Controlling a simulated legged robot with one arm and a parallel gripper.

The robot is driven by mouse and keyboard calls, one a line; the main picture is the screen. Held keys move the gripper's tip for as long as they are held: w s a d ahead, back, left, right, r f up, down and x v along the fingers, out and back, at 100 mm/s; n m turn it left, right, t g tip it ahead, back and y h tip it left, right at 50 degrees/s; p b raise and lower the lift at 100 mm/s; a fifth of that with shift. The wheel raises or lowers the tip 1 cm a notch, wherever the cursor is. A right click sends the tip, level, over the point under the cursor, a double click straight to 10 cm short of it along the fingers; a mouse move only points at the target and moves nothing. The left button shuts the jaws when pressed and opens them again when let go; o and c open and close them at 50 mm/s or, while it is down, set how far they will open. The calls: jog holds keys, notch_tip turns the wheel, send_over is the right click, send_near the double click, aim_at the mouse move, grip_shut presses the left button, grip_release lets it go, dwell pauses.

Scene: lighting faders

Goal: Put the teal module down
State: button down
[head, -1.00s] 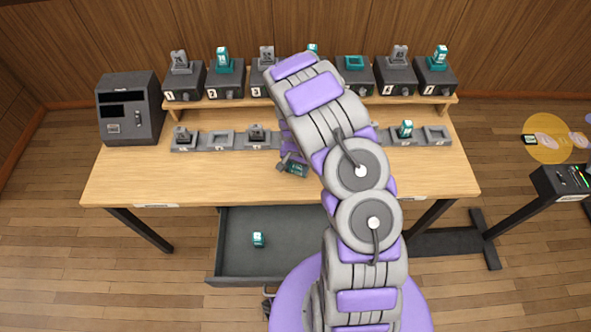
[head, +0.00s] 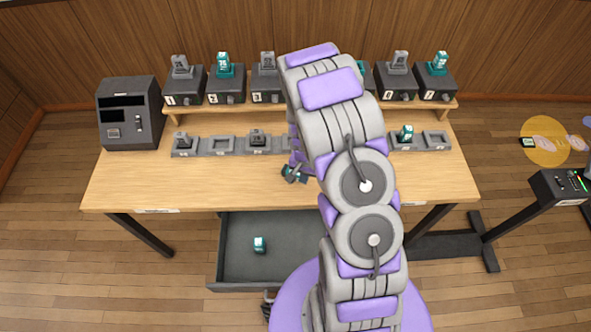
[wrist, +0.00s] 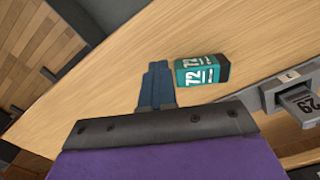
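A teal module (wrist: 203,71) with a dark end and the number 72 lies on the wooden tabletop in the wrist view, just right of my fingertips. In the head view it shows as a small teal patch (head: 287,171), partly hidden by my gripper (head: 296,172). In the wrist view my gripper (wrist: 157,77) has its two fingers together with nothing visible between them. The module is beside the fingers, not between them; I cannot tell whether they touch.
A row of grey sockets (head: 221,145) runs behind, one holding a teal module (head: 406,133). Numbered dark boxes stand on the shelf (head: 240,106). A dark terminal (head: 130,113) is at left. An open drawer (head: 290,262) below holds another teal module (head: 259,244). The left tabletop is clear.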

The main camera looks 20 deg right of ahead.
jog(key=s+d+r, duration=0.1)
jog(key=s+d, duration=0.2)
jog(key=s, duration=0.7)
jog(key=shift+s+r+p, duration=0.15)
jog(key=shift+p, duration=0.2)
jog(key=c, duration=1.8)
grip_release()
jog(key=shift+d, duration=0.1)
jog(key=shift+c, duration=0.2)
jog(key=o, duration=1.5)
jog(key=shift+c, duration=0.2)
